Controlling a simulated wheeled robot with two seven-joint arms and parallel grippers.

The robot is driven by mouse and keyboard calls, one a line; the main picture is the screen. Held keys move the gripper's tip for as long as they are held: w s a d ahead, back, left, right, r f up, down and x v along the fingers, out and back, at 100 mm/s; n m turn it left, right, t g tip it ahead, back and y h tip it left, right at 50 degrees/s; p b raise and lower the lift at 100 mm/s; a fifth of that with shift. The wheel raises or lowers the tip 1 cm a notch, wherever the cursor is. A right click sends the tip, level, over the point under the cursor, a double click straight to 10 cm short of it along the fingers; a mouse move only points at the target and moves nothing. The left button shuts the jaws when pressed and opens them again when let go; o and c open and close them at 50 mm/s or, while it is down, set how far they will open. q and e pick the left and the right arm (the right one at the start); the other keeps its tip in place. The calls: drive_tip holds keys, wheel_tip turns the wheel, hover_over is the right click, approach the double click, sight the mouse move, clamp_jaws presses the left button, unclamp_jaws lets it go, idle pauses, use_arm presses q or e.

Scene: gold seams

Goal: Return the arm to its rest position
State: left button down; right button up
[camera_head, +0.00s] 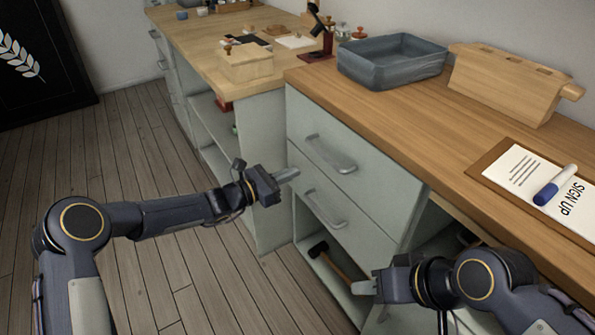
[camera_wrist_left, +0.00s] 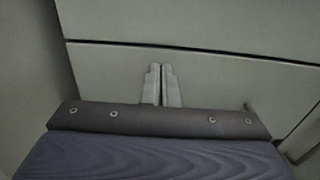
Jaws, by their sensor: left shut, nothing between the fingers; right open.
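My left gripper (camera_head: 287,174) is shut and empty in the head view. It is in front of the pale green cabinet, near the drawer fronts and left of the drawer handles. In the left wrist view its two fingers (camera_wrist_left: 162,85) are together, with flat cabinet panels behind them. I cannot tell whether the fingertips touch the cabinet. My right gripper (camera_head: 364,287) is at the lower right, beside the open lower shelf. It is open; its fingers overlap in this view and nothing shows between them.
The pale green cabinet (camera_head: 350,210) has two drawer handles, the upper one (camera_head: 332,153) close to my left gripper. A hammer (camera_head: 335,262) lies on the low shelf. The wooden counter (camera_head: 440,140) holds a grey bin (camera_head: 392,68), a wooden block (camera_head: 500,88) and a clipboard with a marker (camera_head: 556,184). Floor at left is clear.

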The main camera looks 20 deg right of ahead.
use_arm(q)
drive_tip(key=p+v, duration=0.2)
drive_tip(key=v, duration=0.7)
drive_tip(key=s+a+r+m+g+y, duration=0.2)
drive_tip(key=s+a+r+m+y, duration=0.1)
drive_tip(key=s+a+r+m, duration=0.3)
drive_tip(key=s+a+r+m+g+y, duration=0.1)
drive_tip(key=s+a+r+m+y, duration=0.1)
drive_tip(key=s+a+r+m, duration=0.5)
drive_tip(key=s+a+f+m+t+y, duration=0.2)
drive_tip(key=s+a+m+y, duration=0.15)
drive_tip(key=s+a, duration=0.45)
drive_tip(key=s+a+f+m+t+y, duration=0.1)
drive_tip(key=s+a+f+m+y, duration=0.3)
drive_tip(key=s, duration=0.9)
wheel_tip(320, 180, up, 30)
drive_tip(key=a+p, duration=0.1)
drive_tip(key=p, duration=2.8)
drive_tip(key=shift+a+n+y, duration=0.15)
drive_tip(key=shift+n+y, duration=0.2)
drive_tip(key=shift+y, duration=0.1)
drive_tip(key=shift+s+r, duration=0.1)
drive_tip(key=shift+r, duration=0.05)
